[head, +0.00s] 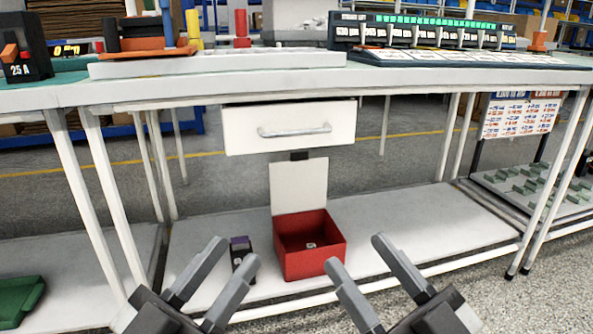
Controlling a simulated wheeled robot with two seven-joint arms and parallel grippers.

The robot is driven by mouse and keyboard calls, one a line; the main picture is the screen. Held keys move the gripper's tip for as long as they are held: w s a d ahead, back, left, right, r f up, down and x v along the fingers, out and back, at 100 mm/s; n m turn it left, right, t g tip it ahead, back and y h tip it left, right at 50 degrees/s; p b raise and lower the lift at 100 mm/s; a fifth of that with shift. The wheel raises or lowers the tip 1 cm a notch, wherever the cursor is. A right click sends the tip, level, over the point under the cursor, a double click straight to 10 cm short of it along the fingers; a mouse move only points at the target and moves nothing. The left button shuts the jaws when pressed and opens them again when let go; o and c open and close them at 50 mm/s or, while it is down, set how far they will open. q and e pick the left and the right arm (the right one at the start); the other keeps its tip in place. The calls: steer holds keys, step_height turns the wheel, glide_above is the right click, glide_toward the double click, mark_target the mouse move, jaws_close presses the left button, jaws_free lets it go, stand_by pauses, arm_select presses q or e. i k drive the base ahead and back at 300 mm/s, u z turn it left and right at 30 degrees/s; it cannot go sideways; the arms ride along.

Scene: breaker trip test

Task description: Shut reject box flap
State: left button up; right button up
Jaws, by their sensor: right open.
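The red reject box (320,262) stands on the white lower shelf under the bench. Its pale flap (299,187) is raised upright at the back edge, so the box is open at the top. A small light-coloured item (311,245) lies inside it. My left gripper (237,262) is open, low and left of the box, with its fingers in front of a small dark block. My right gripper (355,252) is open, just right of the box in the picture. Neither gripper holds anything.
A dark block with a purple top (242,258) stands on the shelf left of the box. A white drawer (290,127) with a metal handle hangs above the flap, shut. Bench legs flank the space. The shelf (420,225) is clear to the right.

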mark_target(299, 183)
steer(key=z, duration=1.7)
steer(key=i, duration=2.15)
steer(key=u, duration=3.85)
steer(key=i, duration=0.5)
